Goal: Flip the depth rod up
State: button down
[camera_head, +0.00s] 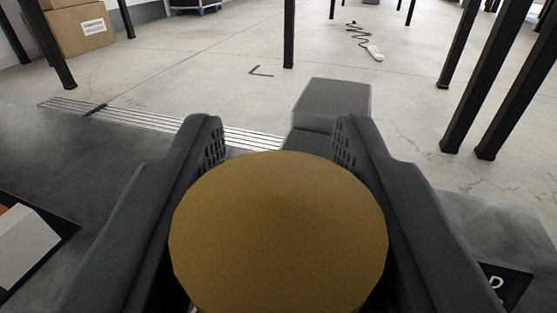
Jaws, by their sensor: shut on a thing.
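A large brass-coloured round end (278,235), which looks like the end of the depth rod, fills the lower middle of the view. My gripper (278,142) has one dark finger on each side of it and is shut on it. The round end hides most of the space between the fingers and whatever lies below. I cannot tell the rod's tilt, since only its round end faces me. A grey block (332,103) shows beyond the fingertips, close to the right finger.
A dark grey surface (70,150) with a pale ruled strip (145,117) lies left. A light box (25,240) sits lower left and a dark plate with lettering (505,283) lower right.

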jog(key=shift+r, duration=1.9)
jog(key=c, duration=1)
grip_release()
jog(key=shift+o, duration=0.2)
